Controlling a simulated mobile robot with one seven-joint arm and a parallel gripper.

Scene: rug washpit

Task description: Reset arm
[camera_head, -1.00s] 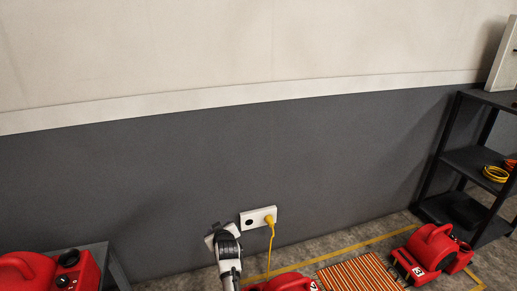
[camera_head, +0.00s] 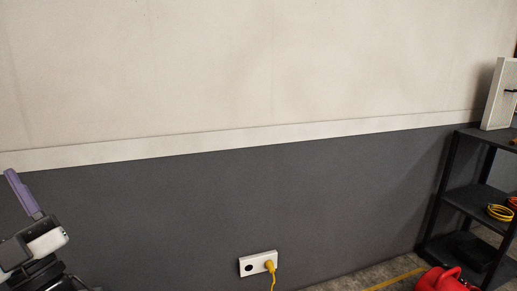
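My gripper (camera_head: 20,192) is at the lower left edge of the head view, raised in front of the dark grey wall. A purple finger points up and to the left from its black and white body. I cannot tell whether the fingers are apart or together, and I see nothing held. Part of my arm is cut off by the picture's edge. A white wall socket (camera_head: 250,267) is at the bottom middle, well to the right of my gripper. A yellow plug (camera_head: 269,266) sits in its right outlet, with its cord hanging down.
A black shelf unit (camera_head: 447,186) stands at the right, with a coiled yellow cord (camera_head: 500,212) on a shelf and a pale panel (camera_head: 499,94) on top. A red machine (camera_head: 446,281) is on the floor at the lower right.

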